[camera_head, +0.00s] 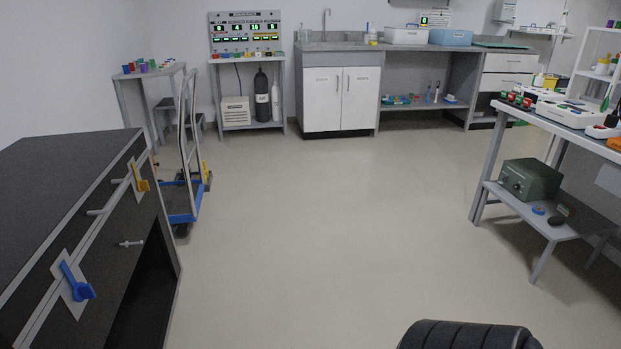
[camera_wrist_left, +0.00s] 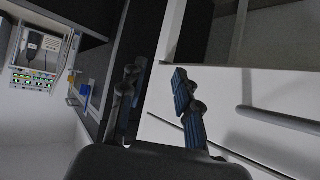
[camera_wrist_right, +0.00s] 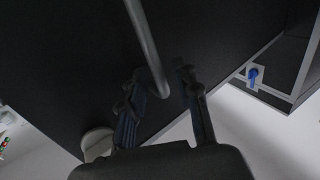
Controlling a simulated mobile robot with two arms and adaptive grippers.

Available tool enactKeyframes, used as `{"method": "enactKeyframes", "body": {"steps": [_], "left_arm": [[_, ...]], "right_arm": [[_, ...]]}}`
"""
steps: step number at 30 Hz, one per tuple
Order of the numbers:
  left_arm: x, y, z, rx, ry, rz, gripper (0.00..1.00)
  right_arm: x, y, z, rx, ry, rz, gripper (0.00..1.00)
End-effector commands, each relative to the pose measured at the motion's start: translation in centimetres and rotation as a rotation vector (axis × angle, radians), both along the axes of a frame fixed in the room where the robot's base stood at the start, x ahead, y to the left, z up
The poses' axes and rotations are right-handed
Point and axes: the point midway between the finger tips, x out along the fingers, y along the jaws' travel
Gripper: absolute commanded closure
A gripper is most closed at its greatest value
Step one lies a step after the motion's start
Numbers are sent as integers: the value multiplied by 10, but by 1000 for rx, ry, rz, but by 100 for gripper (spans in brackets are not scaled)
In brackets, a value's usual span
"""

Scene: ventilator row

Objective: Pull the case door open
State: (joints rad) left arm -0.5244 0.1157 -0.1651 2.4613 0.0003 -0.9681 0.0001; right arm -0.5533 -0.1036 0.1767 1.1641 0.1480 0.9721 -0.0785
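In the right wrist view, my right gripper (camera_wrist_right: 159,78) is open, with a grey bar handle (camera_wrist_right: 146,42) reaching down between its fingertips. I cannot tell whether the fingers touch it. A large dark panel (camera_wrist_right: 75,50) lies behind the bar; whether this is the case door is unclear. In the left wrist view, my left gripper (camera_wrist_left: 157,80) is open and empty, in front of a white panel (camera_wrist_left: 235,90) with a long grey bar (camera_wrist_left: 285,120) to the right of the fingers. Neither gripper shows clearly in the head view, and no case door can be identified there.
A dark cabinet (camera_head: 60,165) with a blue lever (camera_head: 75,282) and a yellow lever (camera_head: 140,180) stands at left. A hand cart (camera_head: 183,203) is beyond it. A bench (camera_head: 560,128) with a green box (camera_head: 530,178) below stands at right. The middle floor is clear.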

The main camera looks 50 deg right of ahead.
Motion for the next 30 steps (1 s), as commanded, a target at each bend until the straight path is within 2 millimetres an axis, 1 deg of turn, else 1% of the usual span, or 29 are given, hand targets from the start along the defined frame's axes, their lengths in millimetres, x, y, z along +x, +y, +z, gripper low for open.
{"method": "enactKeyframes", "body": {"steps": [13,18,22,30], "left_arm": [[0,0,0,1,1,1,68],[0,0,0,1,1,1,68],[0,0,0,1,1,1,68],[0,0,0,1,1,1,68]], "right_arm": [[-2,-1,64,-1,-1,-3,68],[-2,-2,82,-2,2,-4,68],[-3,-2,89,-2,2,-4,68],[-2,-2,91,-1,3,-4,68]]}}
